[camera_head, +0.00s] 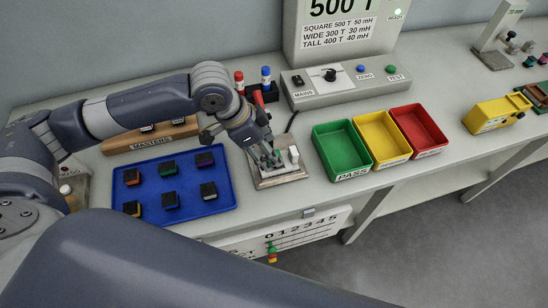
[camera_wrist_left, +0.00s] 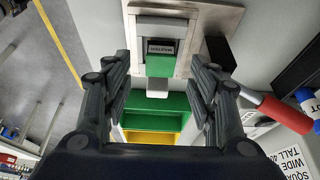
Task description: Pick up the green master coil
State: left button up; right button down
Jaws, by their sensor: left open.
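The green master coil (camera_wrist_left: 160,66) sits in the metal test fixture (camera_wrist_left: 207,22), its dark label reading MASTER in the left wrist view. My left gripper (camera_wrist_left: 160,62) is open, with one finger on each side of the coil and a visible gap on both sides. In the head view my left gripper (camera_head: 271,160) points down over the fixture (camera_head: 290,178) and hides most of the coil. My right gripper is not in view.
A blue tray (camera_head: 188,189) with several coils and a wooden MASTERS rack (camera_head: 125,148) lie left. Green (camera_head: 342,152), yellow (camera_head: 382,139) and red (camera_head: 420,130) bins stand right. Red- and blue-capped probes (camera_head: 266,77) and a control panel (camera_head: 345,85) are behind.

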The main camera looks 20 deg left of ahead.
pick_arm(q)
jog(key=x, duration=0.2)
jog(key=shift+w+d+f, duration=0.1)
jog(key=shift+d+f, duration=0.05)
jog(key=shift+f, duration=0.15)
jog(key=shift+w+d+f, duration=0.1)
jog(key=shift+f, duration=0.2)
jog(key=shift+c, duration=0.3)
jog(key=c, duration=1.1)
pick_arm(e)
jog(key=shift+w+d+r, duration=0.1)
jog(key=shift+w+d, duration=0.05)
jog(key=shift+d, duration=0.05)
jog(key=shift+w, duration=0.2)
